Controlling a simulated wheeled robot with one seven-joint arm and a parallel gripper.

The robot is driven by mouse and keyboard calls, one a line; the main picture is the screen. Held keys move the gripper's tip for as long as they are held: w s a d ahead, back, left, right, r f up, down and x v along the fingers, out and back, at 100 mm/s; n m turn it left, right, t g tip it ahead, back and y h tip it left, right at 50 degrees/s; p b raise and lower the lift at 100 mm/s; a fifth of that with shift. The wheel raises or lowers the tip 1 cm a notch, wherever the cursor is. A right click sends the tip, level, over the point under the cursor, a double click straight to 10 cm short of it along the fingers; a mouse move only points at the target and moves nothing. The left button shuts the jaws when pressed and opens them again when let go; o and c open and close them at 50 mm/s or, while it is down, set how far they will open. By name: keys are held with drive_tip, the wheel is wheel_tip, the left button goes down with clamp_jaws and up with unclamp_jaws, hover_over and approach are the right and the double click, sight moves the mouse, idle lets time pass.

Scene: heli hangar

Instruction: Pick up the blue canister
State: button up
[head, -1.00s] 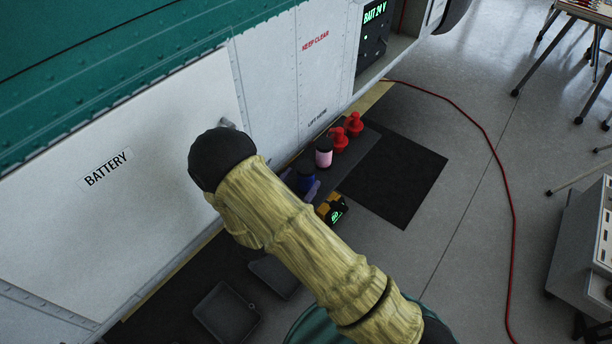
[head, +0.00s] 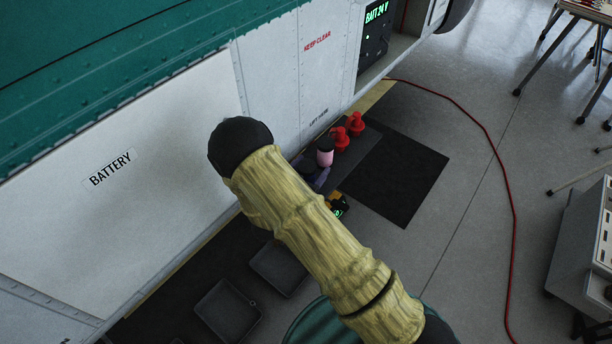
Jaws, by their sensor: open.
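The blue canister (head: 309,167) stands in a row on the dark strip along the foot of the white hull. Its dark cap shows just past the edge of my sleeved arm; most of its body is hidden. A purplish shape lies close against its right side, and I cannot tell what it is. My arm, in a yellow sleeve with a black rounded joint, crosses the middle of the head view. My gripper is not clearly visible; the arm hides that area.
A pink container with a dark cap (head: 325,153) and red pieces (head: 339,137) stand beyond the canister. A yellow-black device with a green display (head: 338,205) is in front. Dark trays (head: 228,311) lie lower left. A red cable (head: 505,180) crosses open floor at right.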

drive_tip(key=shift+d, duration=0.15)
drive_tip(key=shift+s, duration=0.1)
drive_tip(key=c, duration=1.1)
drive_tip(key=shift+c, duration=0.2)
drive_tip(key=shift+r, duration=0.1)
wheel_tip(320, 180, up, 10)
drive_tip(key=shift+f, duration=0.1)
